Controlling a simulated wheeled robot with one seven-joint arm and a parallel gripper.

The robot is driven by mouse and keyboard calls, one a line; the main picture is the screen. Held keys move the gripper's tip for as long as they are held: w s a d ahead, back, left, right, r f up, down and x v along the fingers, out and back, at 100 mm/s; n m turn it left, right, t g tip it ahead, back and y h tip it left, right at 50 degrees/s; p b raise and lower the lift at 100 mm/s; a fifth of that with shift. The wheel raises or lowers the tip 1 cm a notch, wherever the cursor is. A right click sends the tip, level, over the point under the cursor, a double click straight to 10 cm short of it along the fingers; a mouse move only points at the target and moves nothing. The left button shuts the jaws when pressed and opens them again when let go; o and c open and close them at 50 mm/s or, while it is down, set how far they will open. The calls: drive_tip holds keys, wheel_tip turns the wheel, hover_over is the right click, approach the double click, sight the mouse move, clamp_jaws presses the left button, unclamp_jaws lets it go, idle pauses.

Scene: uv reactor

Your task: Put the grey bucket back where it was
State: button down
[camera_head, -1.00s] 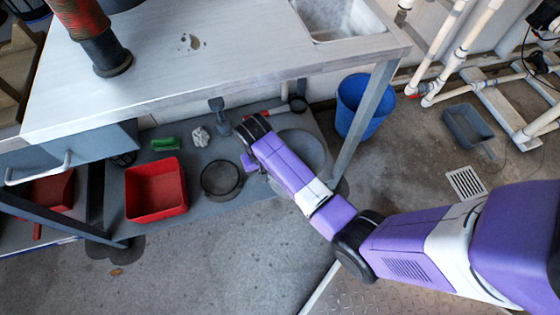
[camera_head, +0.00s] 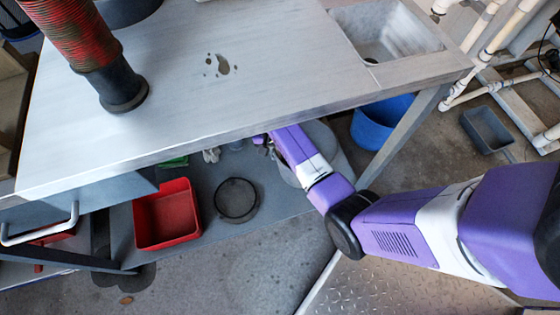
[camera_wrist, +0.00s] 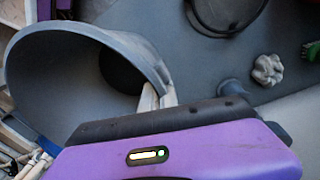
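The grey bucket (camera_wrist: 60,75) fills the left of the wrist view, its wide mouth facing the camera. My gripper (camera_wrist: 157,98) is at the bucket's rim, with one pale finger on each side of the wall, and looks shut on it. In the head view the bucket (camera_head: 326,140) is a grey round shape under the table, right of my forearm and partly covered by it and the tabletop. My gripper (camera_head: 264,141) is mostly hidden there by the table's front edge. I cannot tell whether the bucket touches the lower shelf.
The metal table (camera_head: 250,95) overhangs my arm. On its lower shelf (camera_head: 275,215) are a red bin (camera_head: 166,215) and a round black pan (camera_head: 236,200). A blue bucket (camera_head: 380,124) stands right, near the table leg (camera_head: 405,135). A grey dustpan (camera_head: 487,130) lies further right.

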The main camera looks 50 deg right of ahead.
drive_tip(key=shift+f+b, duration=1.2)
drive_tip(key=shift+f, duration=1.85)
drive_tip(key=c, duration=1.6)
unclamp_jaws()
drive_tip(key=shift+c, duration=0.2)
wheel_tip(320, 180, up, 12)
drive_tip(key=p, duration=0.6)
drive_tip(key=shift+w+a, duration=0.45)
